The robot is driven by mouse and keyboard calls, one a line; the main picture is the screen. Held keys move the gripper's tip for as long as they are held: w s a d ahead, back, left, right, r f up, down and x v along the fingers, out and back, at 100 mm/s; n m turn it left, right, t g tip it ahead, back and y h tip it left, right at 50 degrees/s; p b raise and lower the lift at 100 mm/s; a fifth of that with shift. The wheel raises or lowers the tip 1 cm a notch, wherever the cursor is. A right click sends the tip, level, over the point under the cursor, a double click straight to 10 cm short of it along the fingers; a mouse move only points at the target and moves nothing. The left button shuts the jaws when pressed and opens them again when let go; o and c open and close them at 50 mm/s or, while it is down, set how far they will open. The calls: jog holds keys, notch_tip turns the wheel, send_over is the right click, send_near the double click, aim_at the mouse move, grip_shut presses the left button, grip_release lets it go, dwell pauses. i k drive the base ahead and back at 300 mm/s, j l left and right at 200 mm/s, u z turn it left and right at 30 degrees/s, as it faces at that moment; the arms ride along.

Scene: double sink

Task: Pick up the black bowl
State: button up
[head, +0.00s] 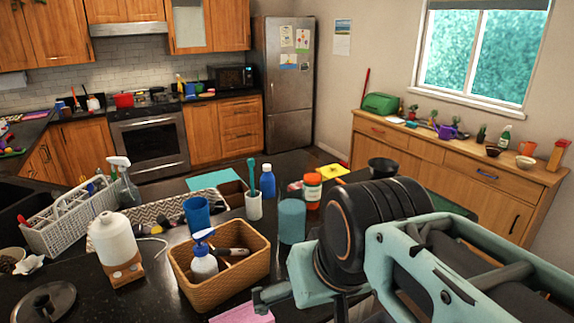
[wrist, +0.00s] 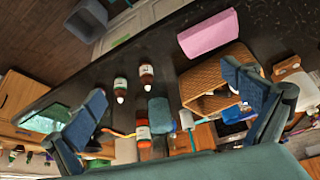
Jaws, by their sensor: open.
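A small black bowl (head: 383,167) stands upright on the dark counter, in the head view right of the middle, just behind the black round joint of my arm. I cannot make it out surely in the wrist view. My gripper (wrist: 163,82) is open, its two blue-grey fingers wide apart with nothing held between them. In the wrist view it hangs over the counter, with bottles and a teal cylinder (wrist: 159,110) in the gap. In the head view my arm fills the lower right and hides part of the counter.
A woven basket (head: 218,268) with a pump bottle, a white jug (head: 115,245), an orange-labelled jar (head: 312,188) and a blue bottle (head: 267,181) crowd the counter. A pink block (wrist: 207,33) lies near its edge. Another dark bowl (head: 493,151) sits on the far sideboard.

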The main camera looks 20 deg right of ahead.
aim_at(379, 167)
jog(key=l+z, duration=0.2)
jog(key=l, duration=2.85)
jog(key=i+j, duration=0.15)
jog(key=i, duration=0.35)
jog(key=i+j, duration=0.15)
jog(key=i, duration=0.35)
